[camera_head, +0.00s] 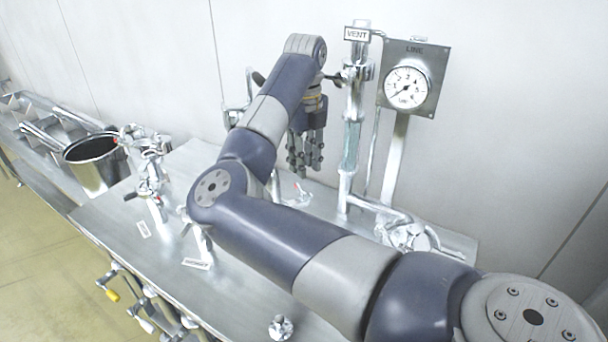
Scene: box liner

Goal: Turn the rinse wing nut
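My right arm crosses the view from the lower right, and my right gripper (304,165) hangs from its end with the fingers pointing down. The fingers sit close together; whether they are open or shut is unclear, and nothing is clearly seen between them. Below the fingertips is a small metal fitting (300,196) with a red mark, apart from them in the picture. Metal fittings with handles (150,185) stand left of my arm, by small labels too small to read. I cannot tell which part is the rinse wing nut. My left gripper is not in view.
A vertical pipe (353,150) with a VENT tag (357,34) and a LINE gauge (407,88) stand close right of the gripper. A metal bucket (97,163) stands at left. My arm hides much of the steel table (120,222). Valves hang at its front edge.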

